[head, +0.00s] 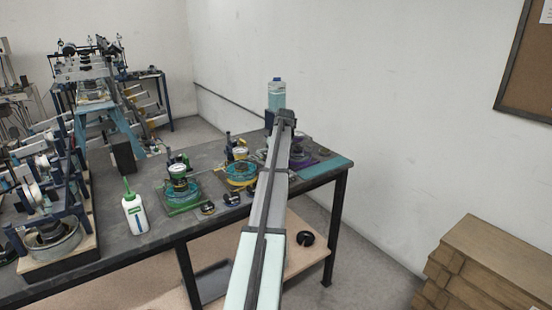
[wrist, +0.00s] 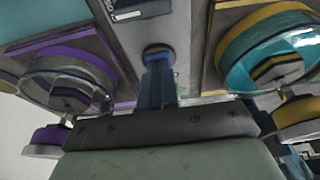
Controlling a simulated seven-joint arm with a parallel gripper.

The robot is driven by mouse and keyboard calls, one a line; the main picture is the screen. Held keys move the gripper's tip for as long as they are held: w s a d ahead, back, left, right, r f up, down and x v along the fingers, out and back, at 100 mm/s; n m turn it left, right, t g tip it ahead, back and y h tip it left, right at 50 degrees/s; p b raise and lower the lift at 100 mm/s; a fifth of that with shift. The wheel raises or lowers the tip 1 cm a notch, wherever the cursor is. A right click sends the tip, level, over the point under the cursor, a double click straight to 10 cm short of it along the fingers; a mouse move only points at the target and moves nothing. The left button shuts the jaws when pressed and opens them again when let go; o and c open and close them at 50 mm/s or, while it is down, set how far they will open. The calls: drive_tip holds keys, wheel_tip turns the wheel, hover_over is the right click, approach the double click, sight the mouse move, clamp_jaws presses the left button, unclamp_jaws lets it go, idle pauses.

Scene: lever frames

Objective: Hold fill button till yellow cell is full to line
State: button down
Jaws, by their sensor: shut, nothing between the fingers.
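The yellow station (head: 240,172) stands mid-table in the head view, a teal-filled round cell on a yellow base. In the wrist view the yellow-rimmed cell with teal inside (wrist: 262,50) is at the upper right. Its fill line and level are too small to read. My gripper (head: 274,128) is near the purple station, right of the yellow one, partly hidden by my arm. In the wrist view my blue fingers (wrist: 158,88) are shut and empty, between the purple and yellow cells. I cannot tell whether they touch anything. I cannot make out the fill button for certain.
A purple station (head: 318,152) is at the right, a green one (head: 182,192) at the left. A purple-rimmed cell (wrist: 75,62) is left in the wrist view. Black knobs (head: 207,208) line the front. A white bottle (head: 134,212) and blue bottle (head: 277,91) stand by.

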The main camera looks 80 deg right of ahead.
drive_tip(key=shift+a+f, duration=0.25)
drive_tip(key=shift+f, duration=0.4)
drive_tip(key=shift+d+r, duration=0.1)
drive_tip(key=shift+r, duration=0.45)
drive_tip(key=w+d+v, duration=0.1)
drive_tip(key=v, duration=1.3)
drive_tip(key=shift+r, duration=0.25)
drive_tip(key=shift+d, duration=0.1)
